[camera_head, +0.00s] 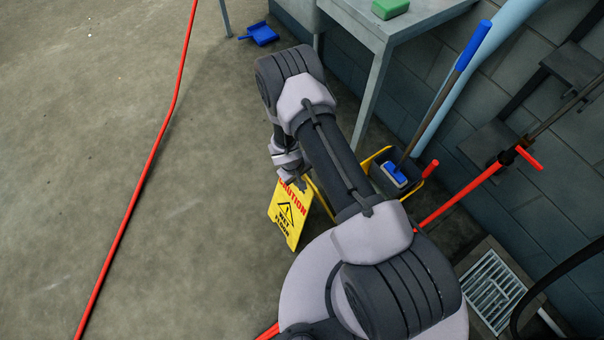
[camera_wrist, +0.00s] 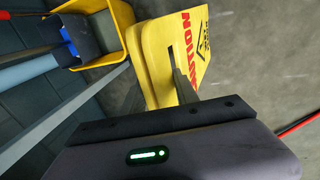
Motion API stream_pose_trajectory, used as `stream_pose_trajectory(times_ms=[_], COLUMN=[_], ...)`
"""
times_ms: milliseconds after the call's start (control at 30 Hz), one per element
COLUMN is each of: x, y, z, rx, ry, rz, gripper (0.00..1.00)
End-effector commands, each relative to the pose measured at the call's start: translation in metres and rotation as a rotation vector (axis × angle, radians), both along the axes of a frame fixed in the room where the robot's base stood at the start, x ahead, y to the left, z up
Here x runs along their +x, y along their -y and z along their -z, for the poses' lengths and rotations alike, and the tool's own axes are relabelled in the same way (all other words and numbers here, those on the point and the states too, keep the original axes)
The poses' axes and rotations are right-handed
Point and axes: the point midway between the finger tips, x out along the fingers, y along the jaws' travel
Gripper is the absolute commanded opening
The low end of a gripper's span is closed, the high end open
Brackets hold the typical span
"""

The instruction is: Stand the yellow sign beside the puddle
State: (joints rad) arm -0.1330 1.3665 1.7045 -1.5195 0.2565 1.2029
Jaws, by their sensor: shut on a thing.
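The yellow sign (camera_head: 289,212) reads "CAUTION WET FLOOR" and hangs below my gripper (camera_head: 292,181) in the head view, slightly tilted. My gripper is shut on the sign's top edge. The wrist view shows the sign (camera_wrist: 205,50) with a dark finger of my gripper (camera_wrist: 182,82) at its handle slot. Its two panels look close together at the top. My arm hides part of the sign, and I cannot tell whether its feet touch the floor. No puddle is clearly visible in either view.
A yellow mop bucket (camera_head: 375,160) with a blue-handled mop (camera_head: 433,108) stands right of the sign. A grey table (camera_head: 385,40) is behind. A red hose (camera_head: 150,160) crosses the floor at left. A blue dustpan (camera_head: 261,34) lies at the back. A drain grate (camera_head: 492,290) is at right. The left floor is open.

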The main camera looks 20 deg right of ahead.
Motion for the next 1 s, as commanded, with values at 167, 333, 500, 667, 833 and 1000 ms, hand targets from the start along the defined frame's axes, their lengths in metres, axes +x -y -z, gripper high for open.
stream_pose_trajectory(times_ms=[167, 333, 500, 667, 833, 1000], x=[-0.004, -0.004, -0.005, -0.005, -0.005, -0.005], y=[0.001, 0.001, 0.001, 0.001, 0.001, -0.001], z=[0.027, 0.025, 0.028, 0.028, 0.028, 0.014], rx=[0.0, 0.0, 0.0, 0.0, 0.0, 0.0], ry=[-0.001, 0.0, 0.0, -0.001, -0.001, 0.0], rz=[-0.001, -0.002, -0.001, -0.002, -0.002, -0.002], gripper=[0.0, 0.0, 0.0, 0.58, 0.58, 0.58])
